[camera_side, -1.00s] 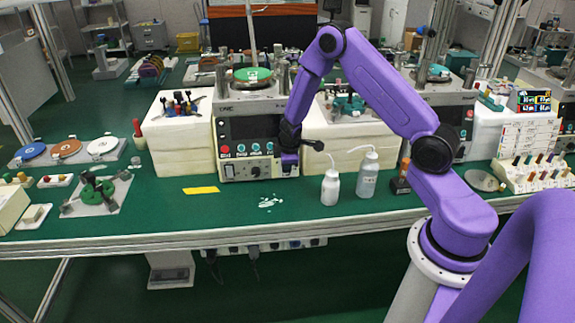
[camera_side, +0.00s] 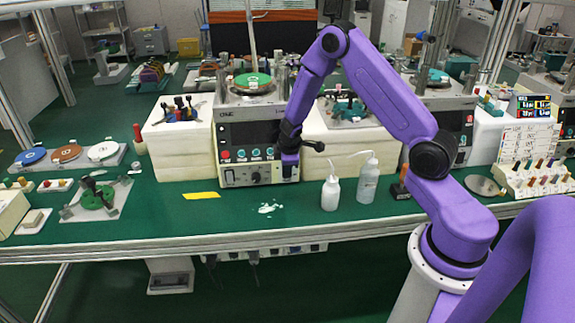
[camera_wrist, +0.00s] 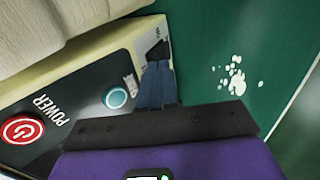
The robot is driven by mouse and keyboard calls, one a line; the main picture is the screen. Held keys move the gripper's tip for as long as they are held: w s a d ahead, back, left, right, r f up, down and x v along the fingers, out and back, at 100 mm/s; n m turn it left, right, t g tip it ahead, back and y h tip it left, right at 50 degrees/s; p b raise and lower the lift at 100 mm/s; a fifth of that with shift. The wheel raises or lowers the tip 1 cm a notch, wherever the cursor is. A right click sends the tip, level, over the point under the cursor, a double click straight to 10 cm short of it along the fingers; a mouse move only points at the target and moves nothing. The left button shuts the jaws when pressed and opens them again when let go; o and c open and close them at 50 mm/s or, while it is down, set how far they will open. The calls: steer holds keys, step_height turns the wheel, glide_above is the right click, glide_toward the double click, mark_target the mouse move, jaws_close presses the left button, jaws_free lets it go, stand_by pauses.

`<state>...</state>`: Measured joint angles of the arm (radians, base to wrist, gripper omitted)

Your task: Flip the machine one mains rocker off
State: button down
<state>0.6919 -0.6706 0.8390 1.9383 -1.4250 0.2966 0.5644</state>
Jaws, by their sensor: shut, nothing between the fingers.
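Machine one (camera_side: 258,134) is a grey unit with a dark front panel, a row of buttons and a green plate on top. My gripper (camera_side: 289,168) is shut and empty, pointing down at the lower right of its front. In the wrist view the fingertips (camera_wrist: 158,70) are at a small black part that looks like the mains rocker (camera_wrist: 158,50), on the cream strip of the panel. The fingers partly cover it. I cannot tell whether they touch it or which way it is tipped. The side view hides the rocker behind my gripper.
A red POWER button (camera_wrist: 22,129) and a teal button (camera_wrist: 115,97) lie left of the fingers. White blocks (camera_side: 186,150) flank the machine. Two bottles (camera_side: 330,192) stand at front right. A white spill (camera_side: 270,208) and a yellow strip (camera_side: 201,195) lie on the green bench.

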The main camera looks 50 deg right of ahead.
steer(key=v, duration=1.2)
steer(key=shift+s+a+f, duration=0.2)
steer(key=shift+s+a, duration=0.05)
steer(key=shift+a, duration=0.05)
stand_by(0.5)
steer(key=s+a+r, duration=0.4)
steer(key=s+a, duration=0.1)
steer(key=a, duration=0.2)
steer(key=s+a+r+n+g+y, duration=0.1)
steer(key=s+a, duration=0.3)
steer(key=s, duration=0.9)
steer(key=s+a+r+n+g+y, duration=0.2)
steer(key=s+a+r+y, duration=0.1)
steer(key=s, duration=1)
steer(key=shift+a+r+n, duration=0.3)
steer(key=shift+a+r, duration=0.45)
steer(key=shift+a, duration=0.4)
